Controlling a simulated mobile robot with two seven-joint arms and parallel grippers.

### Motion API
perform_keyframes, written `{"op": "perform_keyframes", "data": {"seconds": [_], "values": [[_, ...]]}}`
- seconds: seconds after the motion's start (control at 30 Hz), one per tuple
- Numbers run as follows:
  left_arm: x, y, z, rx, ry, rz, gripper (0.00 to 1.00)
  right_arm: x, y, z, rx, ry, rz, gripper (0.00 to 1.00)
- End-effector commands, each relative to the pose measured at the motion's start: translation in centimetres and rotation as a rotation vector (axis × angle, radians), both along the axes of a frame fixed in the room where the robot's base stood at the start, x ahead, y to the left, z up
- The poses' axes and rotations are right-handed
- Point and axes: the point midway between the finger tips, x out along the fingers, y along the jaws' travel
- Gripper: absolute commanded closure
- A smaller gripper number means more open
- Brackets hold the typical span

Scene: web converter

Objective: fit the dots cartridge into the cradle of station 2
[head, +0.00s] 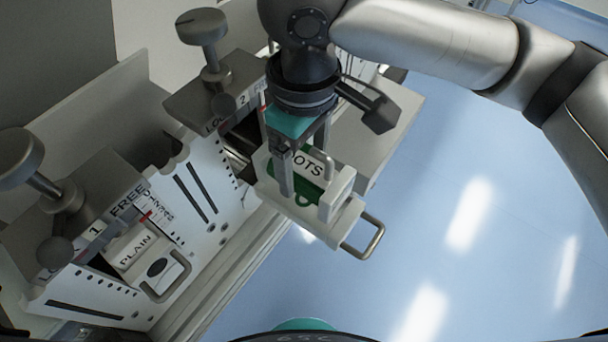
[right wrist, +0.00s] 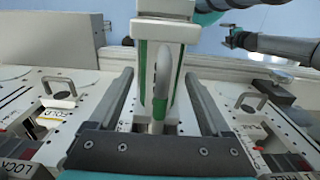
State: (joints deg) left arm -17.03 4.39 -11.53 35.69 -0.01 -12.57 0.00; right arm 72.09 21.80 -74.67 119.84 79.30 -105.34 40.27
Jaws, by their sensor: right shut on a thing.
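The dots cartridge (head: 338,214) is white and green, with "DOTS" lettering and a metal handle at its outer end. My right gripper (head: 302,180) is shut on it from above; in the right wrist view its white and green body (right wrist: 160,75) stands between the dark fingers (right wrist: 160,108). Station 2 (head: 212,92) has a grey clamp block with a knob. Its cradle opening (head: 238,150) is dark and partly hidden behind my gripper. The cartridge is in front of the opening; I cannot tell whether it touches the cradle. My left gripper cannot be made out.
Station 1, left, holds a "PLAIN" cartridge (head: 136,248) under its own knobbed clamp (head: 62,205). A "FOLD" cartridge (right wrist: 57,112) sits on the other side in the right wrist view. The blue floor (head: 480,200) to the right is clear.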

Motion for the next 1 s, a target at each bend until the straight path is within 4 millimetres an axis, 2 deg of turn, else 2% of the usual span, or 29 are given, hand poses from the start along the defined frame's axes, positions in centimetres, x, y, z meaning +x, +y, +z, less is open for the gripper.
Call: {"op": "perform_keyframes", "data": {"seconds": [0.3,0.67,0.7,0.83,1.0], "values": [[-0.4,0.3,-0.8,0.004,0.007,0.0,0.0,0.0,0.0,-4.0,0.0,0.003,0.0,1.0],[-0.5,0.3,-0.6,0.005,0.008,0.0,0.0,0.0,0.0,-4.2,0.0,0.0,0.0,1.0],[-0.5,0.3,-0.7,0.005,0.008,0.0,0.0,0.0,0.0,-4.3,-0.001,0.001,0.0,0.14],[-0.5,0.3,-0.7,0.005,0.008,0.0,0.0,0.0,0.0,-4.3,-0.002,0.001,0.0,0.0],[-0.5,0.3,-0.7,0.005,0.008,0.001,0.0,0.0,0.0,-4.2,-0.002,0.001,0.0,0.0]]}}
